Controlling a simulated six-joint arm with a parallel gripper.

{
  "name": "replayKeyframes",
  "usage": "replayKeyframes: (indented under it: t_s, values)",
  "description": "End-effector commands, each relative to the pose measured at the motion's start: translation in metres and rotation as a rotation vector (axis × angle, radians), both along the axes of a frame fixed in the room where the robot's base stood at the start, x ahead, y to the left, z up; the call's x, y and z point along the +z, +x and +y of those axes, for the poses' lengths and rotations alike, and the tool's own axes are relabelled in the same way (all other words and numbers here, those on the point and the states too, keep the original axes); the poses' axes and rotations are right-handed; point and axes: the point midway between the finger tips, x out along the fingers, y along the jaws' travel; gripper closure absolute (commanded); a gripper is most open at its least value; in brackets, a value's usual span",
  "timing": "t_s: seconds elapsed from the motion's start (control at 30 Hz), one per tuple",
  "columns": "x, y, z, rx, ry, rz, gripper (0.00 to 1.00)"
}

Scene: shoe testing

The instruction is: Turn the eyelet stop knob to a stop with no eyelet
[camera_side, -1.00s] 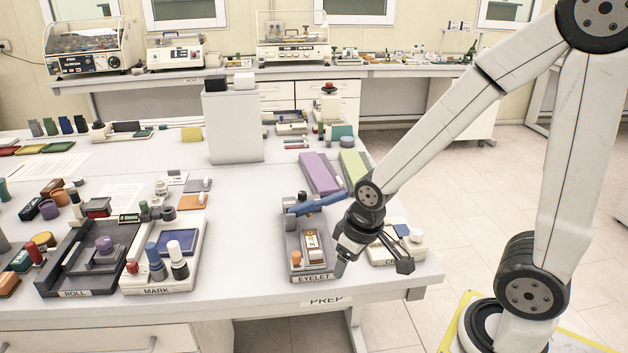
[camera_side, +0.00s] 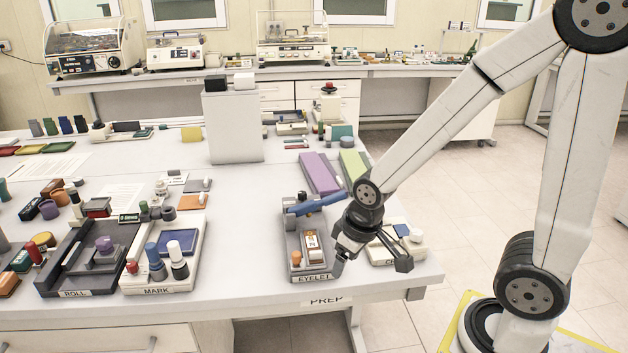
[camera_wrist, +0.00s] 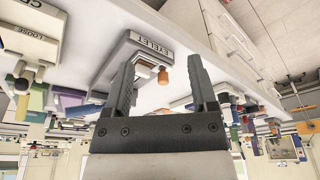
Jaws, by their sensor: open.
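The eyelet station (camera_side: 292,273) is a grey tray labelled EYELET at the front right of the bench. It has a blue lever (camera_side: 318,205) at its back and a small white-and-orange block (camera_side: 313,250) inside. A small orange knob (camera_side: 297,256) stands at its front left. My gripper (camera_side: 372,263) is open and empty, just right of the station in the side view, with its jaws spread. In the wrist view, the station's label plate and the orange knob (camera_wrist: 164,77) appear, upside down, between my open fingers (camera_wrist: 162,66). The knob's pointer and stop marks are too small to read.
A white station (camera_side: 398,255), its label partly hidden by my gripper, stands close on the right. The MARK station (camera_side: 160,280) is to the left, with clear bench between. Purple (camera_side: 320,172) and green (camera_side: 354,164) blocks lie behind. The front bench edge is near.

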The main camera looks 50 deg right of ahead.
Motion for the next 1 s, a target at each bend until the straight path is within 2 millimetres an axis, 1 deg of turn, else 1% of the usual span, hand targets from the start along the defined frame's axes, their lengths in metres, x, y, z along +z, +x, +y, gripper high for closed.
replayKeyframes:
  t_s: [0.17,0.27,0.37,0.5,0.7,1.0]
  values:
    - [0.004,0.018,-0.005,0.056,-0.016,0.011,0.26]
    - [0.008,0.036,-0.011,0.116,-0.032,0.021,0.26]
    - [0.012,0.058,-0.019,0.195,-0.052,0.036,0.26]
    - [0.019,0.092,-0.033,0.322,-0.080,0.060,0.26]
    - [0.026,0.136,-0.057,0.506,-0.114,0.093,0.26]
    - [0.033,0.193,-0.099,0.785,-0.146,0.139,0.26]
